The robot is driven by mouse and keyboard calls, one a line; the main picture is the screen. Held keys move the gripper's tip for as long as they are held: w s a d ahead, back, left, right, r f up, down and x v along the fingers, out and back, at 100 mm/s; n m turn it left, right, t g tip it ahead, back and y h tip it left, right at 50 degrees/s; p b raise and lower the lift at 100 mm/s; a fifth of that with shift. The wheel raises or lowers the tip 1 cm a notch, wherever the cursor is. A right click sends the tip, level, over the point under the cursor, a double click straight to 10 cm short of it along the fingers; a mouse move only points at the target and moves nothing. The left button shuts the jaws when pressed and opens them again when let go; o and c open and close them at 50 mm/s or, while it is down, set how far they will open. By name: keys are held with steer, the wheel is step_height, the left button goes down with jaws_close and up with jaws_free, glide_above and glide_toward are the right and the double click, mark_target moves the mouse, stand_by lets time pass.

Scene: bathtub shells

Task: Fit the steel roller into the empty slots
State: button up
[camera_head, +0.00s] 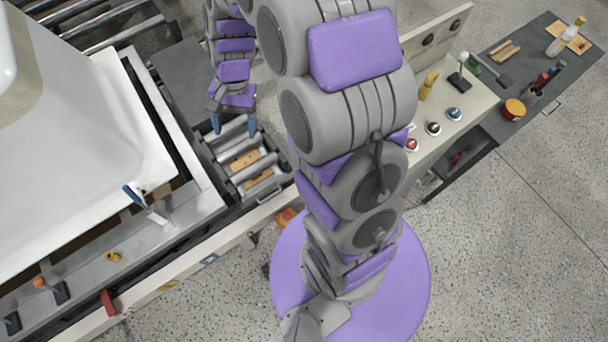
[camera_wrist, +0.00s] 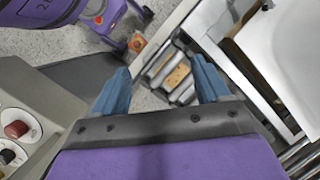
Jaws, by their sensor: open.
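My gripper (camera_head: 234,124) is open, its two blue fingers pointing down above a small dark frame or tray (camera_head: 287,172) beside the white tub shell. Grey steel rollers (camera_head: 254,169) lie across this tray, with tan strips showing between them. The tray also shows between my fingers in the wrist view (camera_wrist: 174,75), beyond the fingertips. Nothing is between the fingers. More steel rollers (camera_head: 108,19) lie side by side in a conveyor at the top left, with dark gaps between them. I cannot tell which gaps are empty slots.
The white tub shell (camera_head: 70,140) fills the left, on a grey-railed line. A control panel (camera_head: 440,122) with buttons stands right of my arm. A dark workbench (camera_head: 540,60) holds a bottle, an orange tub and tools. Speckled floor is clear at the lower right.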

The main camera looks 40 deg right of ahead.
steer(key=s+d+r+n+h, duration=0.1)
steer(key=s+r+n, duration=0.2)
steer(key=s, duration=0.9)
steer(key=s+d+r+n+h, duration=0.1)
steer(key=s+r+n, duration=0.3)
steer(key=s+r, duration=0.4)
steer(key=s+h, duration=0.1)
steer(key=s, duration=0.4)
steer(key=shift+d+r+n, duration=0.2)
steer(key=shift+d+n, duration=0.1)
steer(key=shift+d, duration=0.05)
steer(key=shift+w+d, duration=0.1)
